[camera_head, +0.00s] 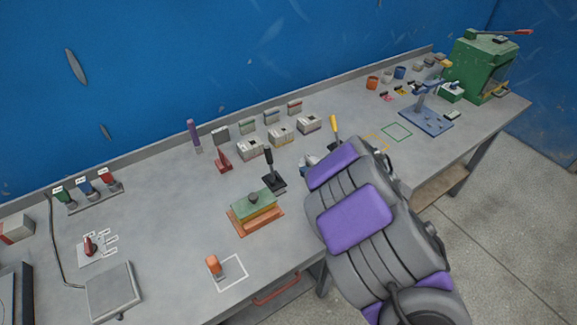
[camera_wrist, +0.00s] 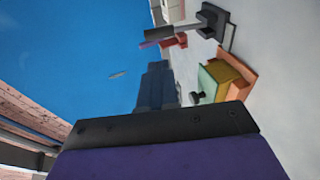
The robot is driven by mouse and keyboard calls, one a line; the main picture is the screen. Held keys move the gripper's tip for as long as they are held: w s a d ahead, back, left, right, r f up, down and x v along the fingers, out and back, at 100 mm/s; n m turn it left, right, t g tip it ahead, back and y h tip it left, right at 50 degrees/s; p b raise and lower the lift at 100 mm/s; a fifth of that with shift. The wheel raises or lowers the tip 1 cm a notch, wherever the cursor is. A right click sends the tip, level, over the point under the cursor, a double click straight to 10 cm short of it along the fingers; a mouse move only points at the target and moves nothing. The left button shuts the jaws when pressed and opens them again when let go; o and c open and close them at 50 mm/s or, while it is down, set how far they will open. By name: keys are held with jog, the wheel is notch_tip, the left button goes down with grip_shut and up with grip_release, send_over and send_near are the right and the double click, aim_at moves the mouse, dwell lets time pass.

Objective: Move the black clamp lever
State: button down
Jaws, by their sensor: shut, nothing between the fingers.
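The black clamp lever (camera_head: 268,159) stands upright on a dark base behind the mould, left of my arm in the head view. In the wrist view its black handle (camera_wrist: 160,33) points left from its base. The mould (camera_head: 255,209) has a green upper plate with a dark knob on an orange lower part. It also shows at right in the wrist view (camera_wrist: 222,80). My gripper (camera_wrist: 156,66) is shut and empty. Its tips appear just below the lever handle in that picture, with no clear contact. In the head view my arm mostly hides it.
A second lever with a yellow handle (camera_head: 334,124) stands just beyond my arm. A red bracket (camera_head: 222,162) and a purple post (camera_head: 193,135) stand behind the black lever. Several grey boxes line the back. The bench left of the mould is mostly clear.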

aim_at(271, 154)
jog(key=b+x, duration=0.2)
jog(key=x, duration=1.1)
jog(key=shift+w+a+b, duration=0.15)
jog(key=shift+a+b, duration=0.2)
jog(key=shift+a, duration=0.1)
jog(key=shift+w+a, duration=0.1)
jog(key=shift+r, duration=0.1)
jog(key=p, duration=0.1)
jog(key=w+p, duration=0.1)
jog(key=p, duration=0.1)
jog(key=shift+a+r+g, duration=0.25)
jog(key=shift+a+g, duration=0.15)
jog(key=shift+w+a+f+h+p, duration=0.1)
jog(key=shift+w+h+p, duration=0.1)
jog(key=shift+h+p, duration=0.3)
jog(key=shift+w+a+f, duration=0.25)
jog(key=shift+w+a, duration=0.05)
jog(key=shift+w, duration=0.15)
jog(key=shift+d, duration=0.1)
